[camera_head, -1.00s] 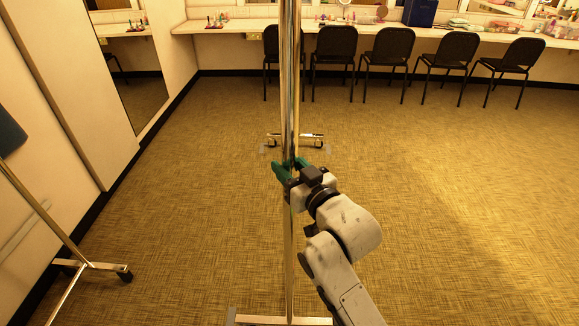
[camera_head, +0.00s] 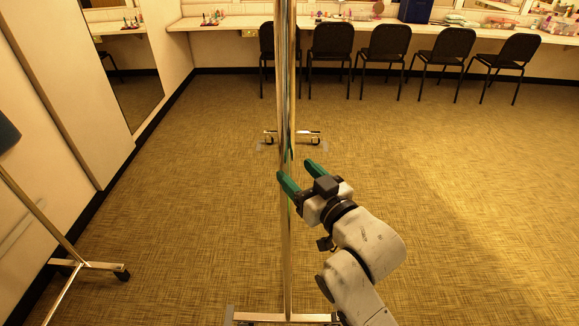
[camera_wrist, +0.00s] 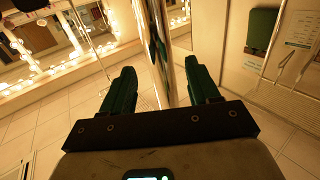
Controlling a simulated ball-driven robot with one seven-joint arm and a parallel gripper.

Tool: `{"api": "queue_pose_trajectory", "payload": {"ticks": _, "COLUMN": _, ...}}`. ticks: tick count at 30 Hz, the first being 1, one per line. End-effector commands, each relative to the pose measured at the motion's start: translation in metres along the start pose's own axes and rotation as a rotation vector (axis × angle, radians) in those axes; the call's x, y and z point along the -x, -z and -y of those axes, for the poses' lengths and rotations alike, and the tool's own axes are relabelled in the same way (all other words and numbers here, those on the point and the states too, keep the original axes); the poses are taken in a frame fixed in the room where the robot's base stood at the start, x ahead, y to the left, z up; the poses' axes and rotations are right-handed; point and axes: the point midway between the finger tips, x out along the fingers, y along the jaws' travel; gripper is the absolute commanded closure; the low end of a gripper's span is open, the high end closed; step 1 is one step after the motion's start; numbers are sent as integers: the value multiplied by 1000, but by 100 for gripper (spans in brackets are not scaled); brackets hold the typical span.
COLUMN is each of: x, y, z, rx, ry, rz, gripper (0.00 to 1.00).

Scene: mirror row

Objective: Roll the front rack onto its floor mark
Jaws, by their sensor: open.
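The front rack's chrome uprights (camera_head: 286,230) stand upright in the middle of the head view, one nearly behind the other. Its far wheeled foot (camera_head: 291,133) rests on the floor between pale grey patches (camera_head: 321,146) that look like floor mark tape. Its near foot (camera_head: 285,318) is at the bottom edge, partly cut off. In the wrist view a chrome upright (camera_wrist: 161,45) runs ahead of the gap between the open fingers (camera_wrist: 160,85). I see nothing held.
Another rack (camera_head: 45,225) stands at the left near the wall, with a dark item hanging. Several black chairs (camera_head: 384,48) line the counter (camera_head: 380,27) at the back. A mirror (camera_head: 132,78) is on the left wall. The carpet (camera_head: 460,200) at right is clear.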

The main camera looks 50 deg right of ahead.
Motion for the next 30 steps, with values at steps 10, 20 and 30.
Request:
{"api": "queue_pose_trajectory", "payload": {"ticks": 10, "x": 48, "y": -1, "z": 0, "rx": 0, "ry": 0, "rz": 0, "gripper": 39}}
{"api": "queue_pose_trajectory", "payload": {"ticks": 20, "x": 55, "y": 0, "z": 0, "rx": 0, "ry": 0, "rz": -1, "gripper": 39}}
{"api": "queue_pose_trajectory", "payload": {"ticks": 30, "x": 55, "y": 0, "z": 0, "rx": 0, "ry": 0, "rz": -1, "gripper": 39}}
